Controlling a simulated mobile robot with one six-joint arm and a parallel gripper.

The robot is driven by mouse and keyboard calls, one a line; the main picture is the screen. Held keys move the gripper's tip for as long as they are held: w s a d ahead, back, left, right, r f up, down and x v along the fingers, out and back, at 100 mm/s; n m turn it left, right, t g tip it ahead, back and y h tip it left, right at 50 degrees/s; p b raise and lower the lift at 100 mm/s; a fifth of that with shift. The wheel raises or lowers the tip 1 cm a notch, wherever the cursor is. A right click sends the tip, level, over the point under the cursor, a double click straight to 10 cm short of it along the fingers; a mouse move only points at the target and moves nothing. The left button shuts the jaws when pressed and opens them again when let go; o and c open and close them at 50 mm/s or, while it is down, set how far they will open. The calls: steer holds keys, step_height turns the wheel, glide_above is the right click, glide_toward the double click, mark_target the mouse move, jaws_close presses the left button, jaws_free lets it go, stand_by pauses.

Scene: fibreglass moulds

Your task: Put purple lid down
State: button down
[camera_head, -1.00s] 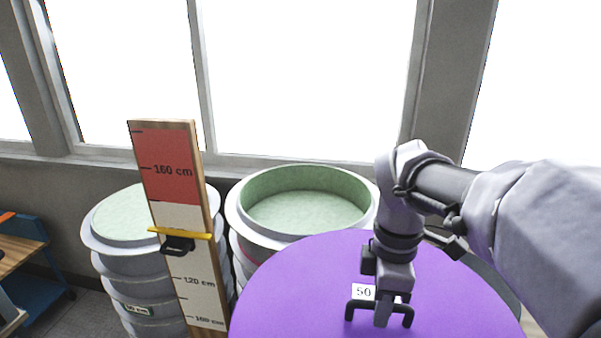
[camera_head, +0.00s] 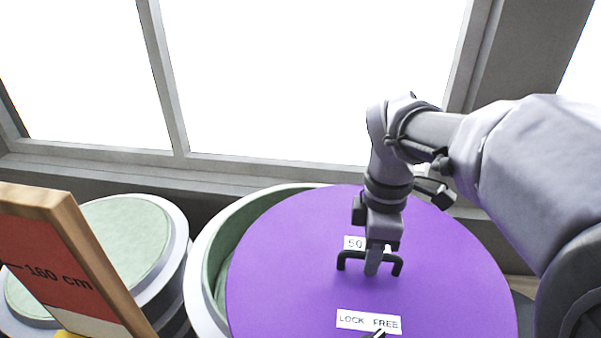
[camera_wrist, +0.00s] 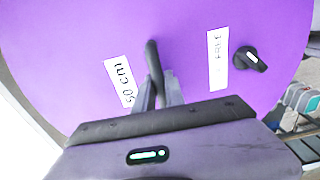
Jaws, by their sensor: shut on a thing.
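The purple lid (camera_head: 450,275) is a large round disc with a black handle, a "50" label and a "LOCK FREE" label. My gripper (camera_head: 373,268) is shut on the black handle (camera_head: 398,266) near the lid's middle. In the wrist view my gripper (camera_wrist: 160,88) closes around the handle (camera_wrist: 153,62), and the purple lid (camera_wrist: 70,40) fills most of the picture. A black lock knob (camera_wrist: 250,59) sits beside the "FREE" label. The lid overlaps the open green-lined mould (camera_head: 215,245) in the head view; whether it touches the rim is hidden.
Another round mould with a pale green top (camera_head: 125,235) stands at the left. A wooden height board with a red "160 cm" band (camera_head: 50,260) stands in front of it. Windows (camera_head: 300,70) line the wall behind.

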mark_target(310, 230)
steer(key=w+a+p, duration=0.1)
steer(key=w+a, duration=0.2)
steer(key=w+a+p, duration=0.1)
steer(key=w+a, duration=0.2)
steer(key=w+a+f+p, duration=0.1)
steer(key=w+a, duration=0.2)
steer(key=w, duration=0.1)
steer(key=shift+a, duration=0.25)
steer(key=shift+w+a+f, duration=0.1)
steer(key=shift+w+a, duration=0.25)
steer(key=shift+w, duration=0.05)
step_height(310, 230, down, 4)
steer(key=shift+d+r, duration=0.1)
steer(key=shift+r, duration=0.1)
steer(key=c, duration=1.4)
jaws_free()
